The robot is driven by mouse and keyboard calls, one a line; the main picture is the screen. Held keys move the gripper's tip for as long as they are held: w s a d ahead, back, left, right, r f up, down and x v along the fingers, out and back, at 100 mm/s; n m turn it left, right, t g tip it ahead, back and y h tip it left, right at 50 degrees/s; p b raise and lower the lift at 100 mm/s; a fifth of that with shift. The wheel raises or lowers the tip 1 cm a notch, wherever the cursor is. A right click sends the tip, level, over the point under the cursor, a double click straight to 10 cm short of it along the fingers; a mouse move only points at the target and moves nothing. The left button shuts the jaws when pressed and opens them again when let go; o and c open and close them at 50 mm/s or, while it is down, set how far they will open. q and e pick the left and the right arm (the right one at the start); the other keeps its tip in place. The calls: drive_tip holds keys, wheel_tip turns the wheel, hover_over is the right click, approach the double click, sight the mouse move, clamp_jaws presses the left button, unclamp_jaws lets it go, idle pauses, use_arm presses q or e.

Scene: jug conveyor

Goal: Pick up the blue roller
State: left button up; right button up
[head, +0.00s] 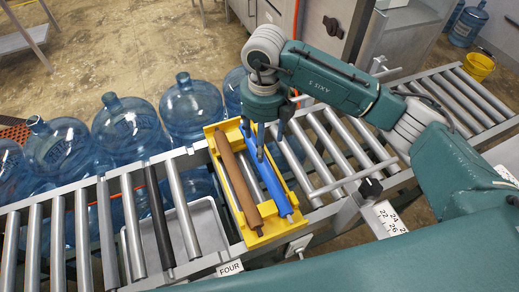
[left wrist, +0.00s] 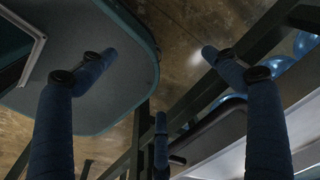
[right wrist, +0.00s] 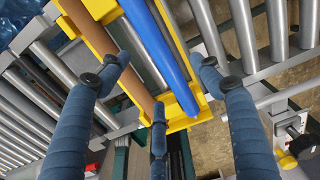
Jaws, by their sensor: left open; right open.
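The blue roller (head: 272,187) lies lengthwise in the right side of a yellow holder (head: 250,237) on the conveyor. Its far end is partly hidden by my right gripper (head: 264,140), which is above the holder, open and empty. In the right wrist view the blue roller (right wrist: 162,50) runs between the spread fingers of my right gripper (right wrist: 163,78); I cannot tell whether any finger touches it. My left gripper (left wrist: 160,75) shows only in the left wrist view, open and empty.
A brown roller (head: 238,180) lies left of the blue one in the same holder. Metal conveyor rollers (head: 183,212) extend on both sides, one of them black (head: 158,215). Large blue water jugs (head: 127,130) stand behind the conveyor. A grey bin (head: 205,215) sits below it.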

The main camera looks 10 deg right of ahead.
sight(261, 165)
drive_tip(key=shift+w+f+p, duration=0.2)
drive_tip(key=shift+f+p, duration=0.15)
drive_tip(key=shift+f, duration=0.5)
drive_tip(key=f, duration=0.1)
drive_tip(key=s+f+p, duration=0.1)
drive_tip(key=f, duration=0.1)
drive_tip(key=shift+f, duration=0.25)
drive_tip(key=shift+a+f+p, duration=0.15)
drive_tip(key=shift+f+p, duration=0.25)
drive_tip(key=f+p, duration=0.1)
drive_tip(key=f, duration=0.2)
drive_tip(key=shift+s+a+f+p, duration=0.15)
drive_tip(key=shift+s+f+p, duration=0.05)
drive_tip(key=shift+f+p, duration=0.15)
drive_tip(key=shift+f, duration=0.4)
drive_tip(key=shift+c, duration=0.2)
drive_tip(key=c, duration=1.3)
use_arm(q)
drive_tip(key=s+r, duration=0.1)
drive_tip(key=r, duration=0.1)
drive_tip(key=s+r, duration=0.1)
drive_tip(key=r, duration=0.1)
drive_tip(key=shift+s, duration=0.2)
use_arm(e)
drive_tip(key=shift+w, duration=0.1)
drive_tip(key=c, duration=0.3)
